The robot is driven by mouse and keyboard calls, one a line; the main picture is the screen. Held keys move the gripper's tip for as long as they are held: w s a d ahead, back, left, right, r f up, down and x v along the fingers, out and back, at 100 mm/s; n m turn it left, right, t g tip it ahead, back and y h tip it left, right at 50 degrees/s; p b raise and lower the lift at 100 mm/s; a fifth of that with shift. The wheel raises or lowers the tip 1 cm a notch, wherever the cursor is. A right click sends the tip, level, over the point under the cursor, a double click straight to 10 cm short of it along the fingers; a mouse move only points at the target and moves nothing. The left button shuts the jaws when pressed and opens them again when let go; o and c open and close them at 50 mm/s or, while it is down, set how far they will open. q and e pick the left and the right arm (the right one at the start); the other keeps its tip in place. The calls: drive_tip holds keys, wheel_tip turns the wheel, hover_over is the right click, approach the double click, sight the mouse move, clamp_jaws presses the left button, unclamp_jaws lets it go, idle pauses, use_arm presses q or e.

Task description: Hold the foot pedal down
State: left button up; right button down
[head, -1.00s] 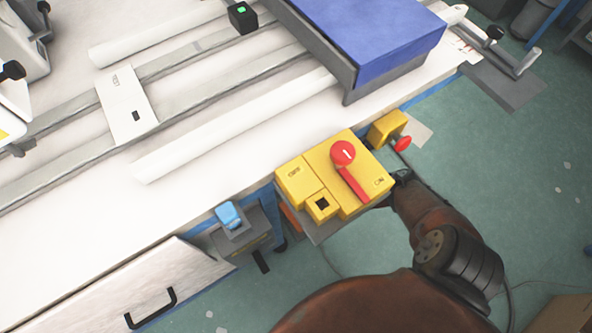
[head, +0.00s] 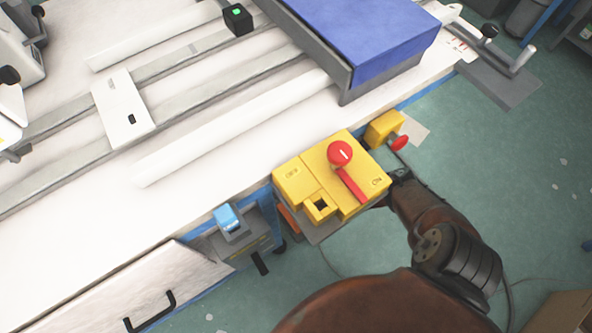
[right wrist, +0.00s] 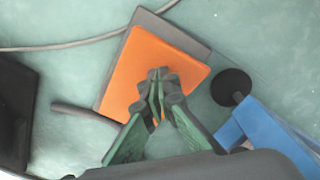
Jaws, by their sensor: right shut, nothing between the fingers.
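The foot pedal (right wrist: 150,66), an orange plate on a grey base, lies on the floor in the right wrist view. In the head view an orange edge shows beside the yellow switch box, and I cannot tell whether it is the pedal. My right gripper (right wrist: 158,78) is shut and empty, with its fingertips over the middle of the orange plate. I cannot tell whether the tips touch it or whether the plate is pressed down. In the head view the fingers are hidden below the yellow box. My left gripper is not in view.
A yellow switch box (head: 312,178) with a red lever and a red button (head: 398,142) stick out from the table edge (head: 200,190) close to my right arm. A blue leg (right wrist: 262,132) with a dark round foot stands right of the pedal. A cable (right wrist: 70,43) crosses the floor.

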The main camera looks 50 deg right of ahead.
drive_tip(key=shift+f, duration=0.2)
idle(0.4)
drive_tip(key=shift+f+b, duration=1.15)
drive_tip(key=shift+f, duration=0.65)
drive_tip(key=shift+r, duration=0.15)
idle(0.4)
wheel_tip(320, 180, up, 6)
drive_tip(key=p, duration=0.5)
drive_tip(key=shift+r, duration=0.1)
drive_tip(key=shift+f, duration=0.2)
